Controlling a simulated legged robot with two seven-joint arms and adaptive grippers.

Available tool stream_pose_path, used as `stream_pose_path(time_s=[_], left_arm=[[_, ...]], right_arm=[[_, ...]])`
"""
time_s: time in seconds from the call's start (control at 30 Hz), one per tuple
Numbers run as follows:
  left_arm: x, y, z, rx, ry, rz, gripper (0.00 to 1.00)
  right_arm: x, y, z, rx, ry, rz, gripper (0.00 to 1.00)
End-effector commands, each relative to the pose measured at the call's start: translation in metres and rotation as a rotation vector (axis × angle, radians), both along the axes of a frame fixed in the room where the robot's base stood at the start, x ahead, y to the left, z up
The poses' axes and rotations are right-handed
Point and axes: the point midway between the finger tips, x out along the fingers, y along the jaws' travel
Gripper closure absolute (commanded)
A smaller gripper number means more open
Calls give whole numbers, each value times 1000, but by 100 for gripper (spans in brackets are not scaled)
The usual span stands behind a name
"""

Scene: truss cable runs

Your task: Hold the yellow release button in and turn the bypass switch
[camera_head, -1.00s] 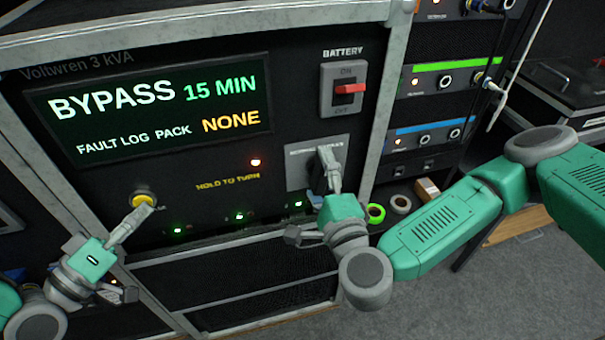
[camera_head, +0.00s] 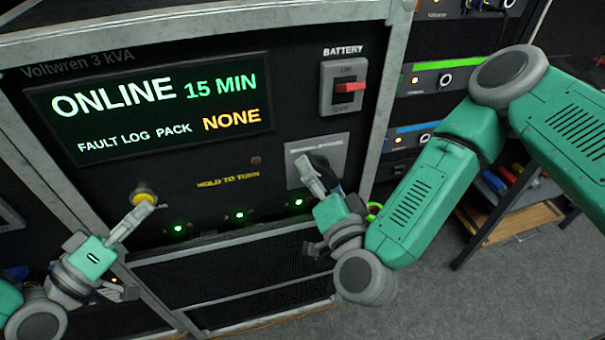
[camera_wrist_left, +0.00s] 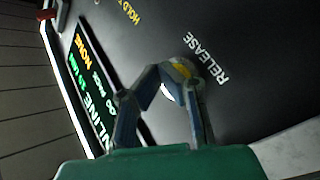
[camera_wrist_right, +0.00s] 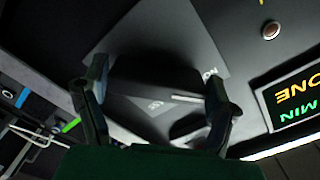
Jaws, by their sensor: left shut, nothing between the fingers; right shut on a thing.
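The yellow release button (camera_head: 143,192) is on the lower left of the black panel; it also shows in the left wrist view (camera_wrist_left: 180,70) next to the word RELEASE. My left gripper (camera_head: 148,206) is shut and empty, its fingertips at the button; whether the button is pressed in is hard to tell. The bypass switch's grey plate (camera_head: 333,155) is at the lower right of the panel. My right gripper (camera_head: 306,160) is shut on the dark switch knob (camera_wrist_right: 150,75), which it mostly hides in the head view. The display (camera_head: 150,105) reads ONLINE, 15 MIN, PACK NONE.
A red battery switch (camera_head: 350,87) sits above the bypass plate. The indicator lamp (camera_head: 256,160) above HOLD TO TURN is dark. Several green lamps glow along the panel's lower edge. A rack with cables stands to the right, with a shelf (camera_head: 510,220) beyond my right arm.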

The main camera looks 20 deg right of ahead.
Motion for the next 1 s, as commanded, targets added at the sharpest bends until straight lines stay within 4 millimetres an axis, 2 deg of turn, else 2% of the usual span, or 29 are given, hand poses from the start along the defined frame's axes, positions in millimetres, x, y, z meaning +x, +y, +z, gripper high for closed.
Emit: stream_pose_path(time_s=[0.03,0.3,0.8,0.83,0.87,1.0], left_arm=[[1,0,0,0,-2,2,100],[1,0,-1,1,-1,1,100],[1,0,-1,0,0,1,100],[1,0,-1,0,0,1,100],[1,0,-1,0,0,1,100],[0,0,0,1,-1,1,100]], right_arm=[[-2,1,-6,-31,15,6,50],[-2,0,-7,-111,16,5,50],[-2,-1,-7,-128,16,2,50],[-2,-1,-7,-128,16,2,14],[-2,-2,-6,-128,15,1,3],[-2,-1,-4,-125,10,1,2]])
